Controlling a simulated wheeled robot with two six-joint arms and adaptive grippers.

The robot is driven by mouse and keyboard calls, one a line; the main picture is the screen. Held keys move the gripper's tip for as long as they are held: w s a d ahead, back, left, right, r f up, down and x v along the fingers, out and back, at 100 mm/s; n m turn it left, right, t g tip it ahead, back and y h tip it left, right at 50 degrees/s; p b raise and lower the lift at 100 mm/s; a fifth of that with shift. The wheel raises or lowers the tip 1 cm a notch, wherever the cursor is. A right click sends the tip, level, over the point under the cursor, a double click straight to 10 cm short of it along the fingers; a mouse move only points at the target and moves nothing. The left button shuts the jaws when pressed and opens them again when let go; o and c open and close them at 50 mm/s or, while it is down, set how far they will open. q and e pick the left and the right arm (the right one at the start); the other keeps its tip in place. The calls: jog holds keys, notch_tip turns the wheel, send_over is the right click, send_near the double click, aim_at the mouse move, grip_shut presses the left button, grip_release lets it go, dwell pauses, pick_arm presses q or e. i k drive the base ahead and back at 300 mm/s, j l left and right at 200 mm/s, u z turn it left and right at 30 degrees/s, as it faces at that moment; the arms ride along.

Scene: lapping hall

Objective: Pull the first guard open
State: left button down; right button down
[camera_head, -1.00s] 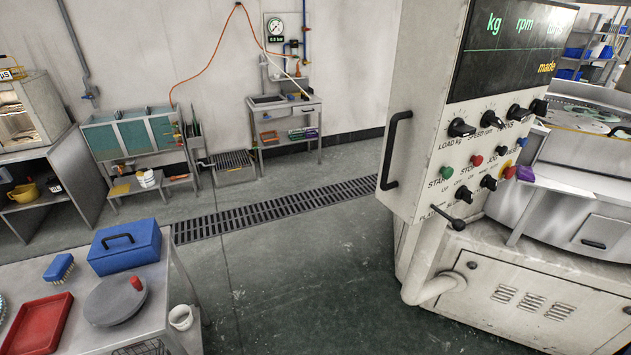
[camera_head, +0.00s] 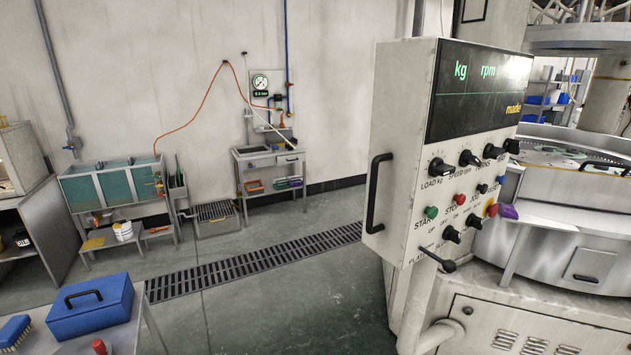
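The lapping machine stands at the right. A curved grey metal guard (camera_head: 535,259) runs round its upper side, with a small dark handle (camera_head: 583,279) low on its front. I cannot tell for sure whether this is the first guard; it looks closed, with no gap showing. The control cabinet (camera_head: 400,110) stands in front of the machine's left part and hides some of the guard. It has a black bar handle (camera_head: 374,192) on its left side. Neither of my grippers is in view.
A bench with a blue toolbox (camera_head: 90,308) is at the lower left. A floor drain grate (camera_head: 270,254) crosses the open floor between bench and machine. A sink bench (camera_head: 270,160) and teal tanks (camera_head: 115,190) stand by the wall.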

aim_at(609, 192)
jog(key=z, duration=1.7)
